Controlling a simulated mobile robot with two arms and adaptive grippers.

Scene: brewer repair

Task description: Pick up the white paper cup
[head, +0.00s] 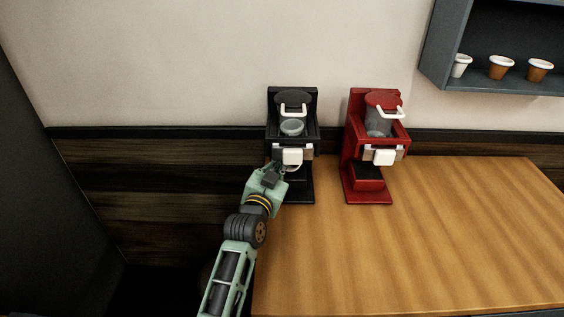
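A small white cup (461,66) stands upright on the grey wall shelf at the upper right, leftmost in a row of cups. No gripper is near it. My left gripper (287,170) is at the front of the black brewer (305,183), just below its white front handle (292,156). Its fingers are small and partly hidden by the wrist, so I cannot tell whether they are open or what they touch. My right gripper is not in view.
Two brown cups with white rims (501,68) (539,71) stand right of the white cup on the shelf (436,50). A red brewer (354,135) stands right of the black one. The wooden counter (450,240) is clear in front and to the right.

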